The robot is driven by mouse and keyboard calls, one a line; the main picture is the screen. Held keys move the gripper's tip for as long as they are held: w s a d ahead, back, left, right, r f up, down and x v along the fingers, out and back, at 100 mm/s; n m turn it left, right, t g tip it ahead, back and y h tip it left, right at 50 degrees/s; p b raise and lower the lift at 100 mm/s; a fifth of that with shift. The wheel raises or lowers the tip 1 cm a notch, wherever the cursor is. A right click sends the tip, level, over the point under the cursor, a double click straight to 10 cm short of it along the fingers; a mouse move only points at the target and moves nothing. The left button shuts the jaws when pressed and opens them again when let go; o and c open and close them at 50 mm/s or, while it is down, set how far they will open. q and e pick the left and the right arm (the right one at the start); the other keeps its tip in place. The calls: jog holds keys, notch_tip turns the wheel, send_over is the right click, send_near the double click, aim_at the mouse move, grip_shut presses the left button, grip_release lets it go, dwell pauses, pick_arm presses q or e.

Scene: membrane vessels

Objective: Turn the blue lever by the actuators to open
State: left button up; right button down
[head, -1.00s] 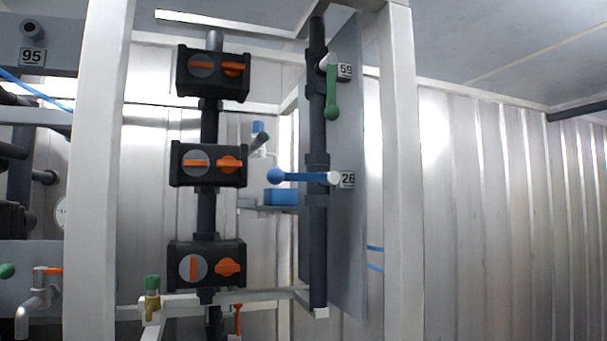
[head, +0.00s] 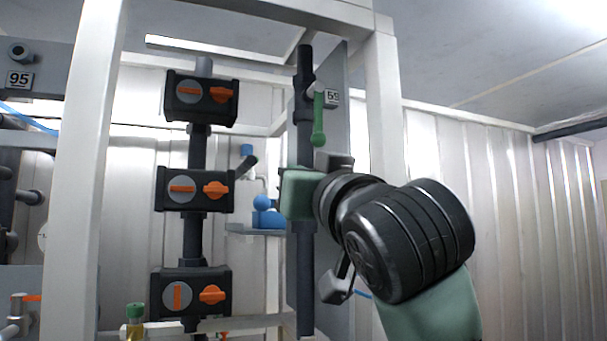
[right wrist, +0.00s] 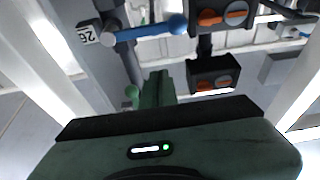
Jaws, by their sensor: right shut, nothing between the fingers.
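The blue lever (right wrist: 150,31) shows in the upside-down right wrist view, lying roughly crosswise to its dark pipe, with its round knob toward the actuators. In the head view my right arm hides most of it, and only the blue knob (head: 261,202) shows. My right gripper (right wrist: 158,76) is shut and empty, its fingertips pointing toward the lever; whether they touch it I cannot tell. In the head view the right gripper (head: 298,194) is in front of the pipe at lever height. Black actuators with orange handles (head: 195,188) stand in a column to the left. My left gripper is out of view.
A green lever (head: 318,120) hangs down above the blue one, by the label 59. A blue box (head: 270,220) is on a small shelf behind. A white frame post (head: 384,120) stands close to my right arm.

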jog(key=p+x, duration=0.3)
jog(key=x, duration=0.3)
notch_tip(320, 180, down, 4)
dwell(0.4)
